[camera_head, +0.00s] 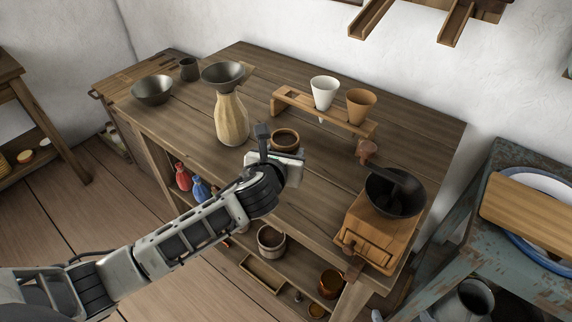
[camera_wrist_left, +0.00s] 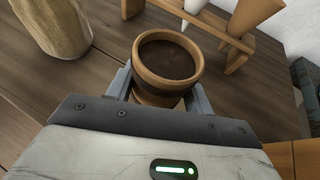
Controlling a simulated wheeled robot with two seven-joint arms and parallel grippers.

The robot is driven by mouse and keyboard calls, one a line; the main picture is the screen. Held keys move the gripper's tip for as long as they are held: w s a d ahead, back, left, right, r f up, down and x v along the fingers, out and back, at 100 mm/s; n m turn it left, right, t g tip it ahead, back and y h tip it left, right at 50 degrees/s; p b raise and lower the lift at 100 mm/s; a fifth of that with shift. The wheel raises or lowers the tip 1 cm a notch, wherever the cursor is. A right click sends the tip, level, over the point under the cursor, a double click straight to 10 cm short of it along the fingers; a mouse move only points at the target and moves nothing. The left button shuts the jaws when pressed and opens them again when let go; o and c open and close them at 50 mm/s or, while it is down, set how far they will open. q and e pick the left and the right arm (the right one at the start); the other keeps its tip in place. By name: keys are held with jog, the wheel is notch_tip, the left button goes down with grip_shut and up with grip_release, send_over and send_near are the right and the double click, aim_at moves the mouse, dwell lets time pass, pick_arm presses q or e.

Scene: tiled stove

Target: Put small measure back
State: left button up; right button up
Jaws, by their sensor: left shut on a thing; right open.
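The small measure (camera_head: 285,138) is a round brown wooden cup with a darker band, near the middle of the table in the head view. In the left wrist view the cup (camera_wrist_left: 168,62) is upright between the two fingers, its dark brown inside facing the camera. My left gripper (camera_head: 284,153) is shut on its sides. In the left wrist view the gripper (camera_wrist_left: 160,88) partly hides its lower part. I cannot tell whether its base touches the tabletop. My right gripper is not in view.
A wooden rack (camera_head: 291,101) holds a white cone (camera_head: 324,90) and a tan cone (camera_head: 361,104) behind. A tall pale vessel (camera_head: 231,120) with a dark funnel stands left. A grinder (camera_head: 378,228) stands front right. The lower shelf holds a pot (camera_head: 271,240) and a copper cup (camera_head: 331,283).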

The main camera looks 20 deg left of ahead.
pick_arm(q)
jog(key=shift+w+d+f+b, duration=0.1)
jog(key=shift+w+f+b, duration=0.05)
jog(key=shift+f, duration=0.8)
jog(key=shift+w+d+f+b, duration=0.1)
jog(key=shift+w+f+b, duration=0.05)
jog(key=shift+f, duration=0.8)
jog(key=shift+f, duration=0.1)
jog(key=o, duration=1.1)
jog(key=shift+a, duration=0.1)
